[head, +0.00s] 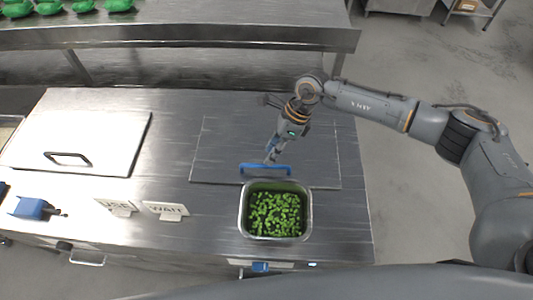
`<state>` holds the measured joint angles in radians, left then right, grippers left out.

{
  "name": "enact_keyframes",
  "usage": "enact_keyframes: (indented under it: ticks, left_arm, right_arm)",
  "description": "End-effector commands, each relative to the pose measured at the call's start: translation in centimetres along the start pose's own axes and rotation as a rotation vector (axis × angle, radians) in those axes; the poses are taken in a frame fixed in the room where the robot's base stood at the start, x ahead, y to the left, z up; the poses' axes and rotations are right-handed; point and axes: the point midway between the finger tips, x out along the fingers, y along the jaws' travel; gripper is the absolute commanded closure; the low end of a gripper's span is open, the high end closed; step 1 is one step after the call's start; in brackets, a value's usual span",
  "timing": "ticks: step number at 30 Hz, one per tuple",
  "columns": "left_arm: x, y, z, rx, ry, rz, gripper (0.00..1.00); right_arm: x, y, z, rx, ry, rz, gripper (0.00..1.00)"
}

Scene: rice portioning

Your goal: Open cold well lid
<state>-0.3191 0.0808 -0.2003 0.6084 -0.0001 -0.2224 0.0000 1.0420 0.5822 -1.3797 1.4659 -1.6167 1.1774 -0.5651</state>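A flat steel lid (215,150) lies closed in the counter, with a blue bar handle (250,169) along its front edge. My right gripper (270,156) points down at this handle, with its fingertips at or just behind the bar. I cannot tell whether the fingers are closed on it. A second, brighter lid (95,135) with a black handle (68,158) lies flat at the left. My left gripper is not in view.
A steel pan (243,220) of green pieces stands just in front of the blue handle. Signs "USE" (116,206) and "WAIT" (166,209) and a blue device (32,208) are to the left. A raised shelf (180,38) with green items runs along the back.

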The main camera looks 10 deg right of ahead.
Motion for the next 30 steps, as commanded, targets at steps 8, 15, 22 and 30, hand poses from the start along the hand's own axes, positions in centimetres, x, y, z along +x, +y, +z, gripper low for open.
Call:
enact_keyframes:
  ticks: [8, 15, 22, 30]
  left_arm:
    - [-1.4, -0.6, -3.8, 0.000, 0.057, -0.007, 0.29]
    - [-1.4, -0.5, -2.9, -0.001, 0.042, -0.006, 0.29]
    - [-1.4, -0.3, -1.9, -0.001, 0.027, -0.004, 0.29]
    - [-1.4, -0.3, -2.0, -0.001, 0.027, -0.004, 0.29]
  right_arm:
    - [3.5, 0.1, 0.1, 0.000, 0.000, 0.002, 0.64]
    - [4.1, 0.0, 0.0, -0.001, -0.001, -0.001, 0.64]
    - [4.1, 0.0, 0.0, -0.001, -0.001, -0.001, 0.85]
    - [4.0, 0.0, 0.0, -0.001, -0.001, -0.001, 1.00]
